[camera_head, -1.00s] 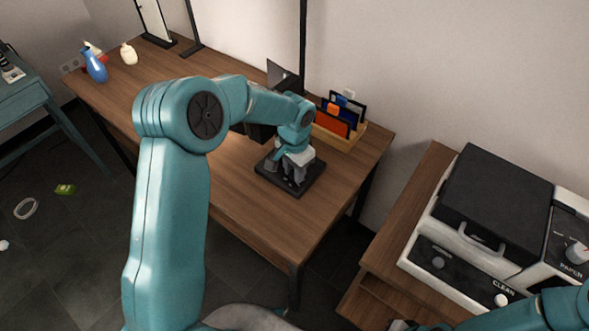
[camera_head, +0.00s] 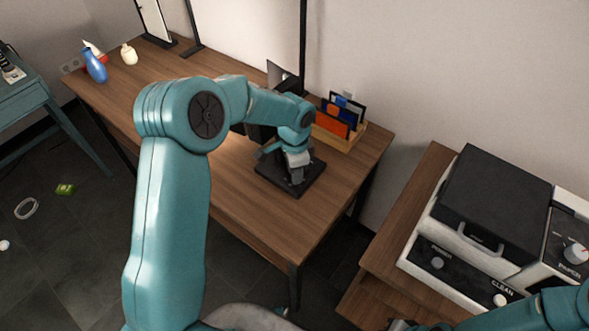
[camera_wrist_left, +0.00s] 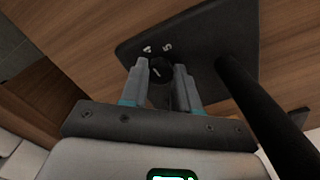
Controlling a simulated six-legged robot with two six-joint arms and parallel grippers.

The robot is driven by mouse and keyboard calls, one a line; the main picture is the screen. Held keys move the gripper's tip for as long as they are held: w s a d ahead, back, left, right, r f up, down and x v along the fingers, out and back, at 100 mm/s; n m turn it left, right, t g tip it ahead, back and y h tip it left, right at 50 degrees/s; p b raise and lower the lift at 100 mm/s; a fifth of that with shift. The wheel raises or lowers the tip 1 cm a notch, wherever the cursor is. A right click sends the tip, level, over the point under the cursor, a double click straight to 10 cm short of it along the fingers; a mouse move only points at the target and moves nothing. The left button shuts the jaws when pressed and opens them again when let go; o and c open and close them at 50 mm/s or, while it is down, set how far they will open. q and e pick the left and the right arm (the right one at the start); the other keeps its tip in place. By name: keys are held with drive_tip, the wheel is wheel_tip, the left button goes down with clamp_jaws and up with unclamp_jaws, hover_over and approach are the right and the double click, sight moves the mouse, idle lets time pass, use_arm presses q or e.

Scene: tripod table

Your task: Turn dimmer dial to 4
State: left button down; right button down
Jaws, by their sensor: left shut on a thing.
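The dimmer dial (camera_wrist_left: 160,69) is a small round black knob with a pale mark on top. It sits on a black base plate (camera_wrist_left: 205,40), also visible on the desk in the head view (camera_head: 311,180). White numerals, which look like a 4 and a 5, lie just beyond the dial in the wrist view. I cannot tell exactly which numeral the mark meets. My left gripper (camera_wrist_left: 162,76) is shut on the dial, one finger on each side. In the head view the left gripper (camera_head: 297,170) points down over the base, hiding the dial. My right gripper is out of view.
A black pole (camera_wrist_left: 265,105) rises from the base beside my gripper. A wooden organizer (camera_head: 340,136) with colored folders stands just behind. A blue vase (camera_head: 95,66) is at the desk's far left. The front of the desk (camera_head: 250,210) is clear.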

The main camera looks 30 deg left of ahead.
use_arm(q)
drive_tip(key=c, duration=0.8)
unclamp_jaws()
wheel_tip(320, 180, up, 16)
drive_tip(key=shift+r+p, duration=0.2)
drive_tip(key=shift+p, duration=0.1)
drive_tip(key=shift+s, duration=0.1)
